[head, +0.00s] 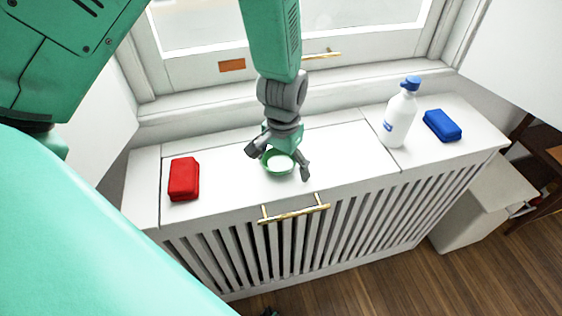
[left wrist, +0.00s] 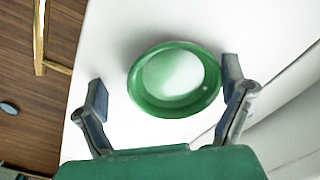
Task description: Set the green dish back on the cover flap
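The green dish (head: 278,163) is round and shallow, with a white filling or inside. It appears to rest level on the white cover flap (head: 335,158), the middle panel of the cover's top. My left gripper (head: 279,164) reaches down over the dish, open, with one finger on either side of it. In the left wrist view the dish (left wrist: 174,80) shows whole between and beyond the spread fingers of my left gripper (left wrist: 164,78). Neither finger visibly grips its rim. My right gripper is not in view.
A red block-like item (head: 184,179) lies left on the cover. A white bottle with a blue cap (head: 399,115) and a blue item (head: 442,125) are at the right. A brass handle (head: 294,213) juts from the front edge. The window sill (head: 210,101) runs behind.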

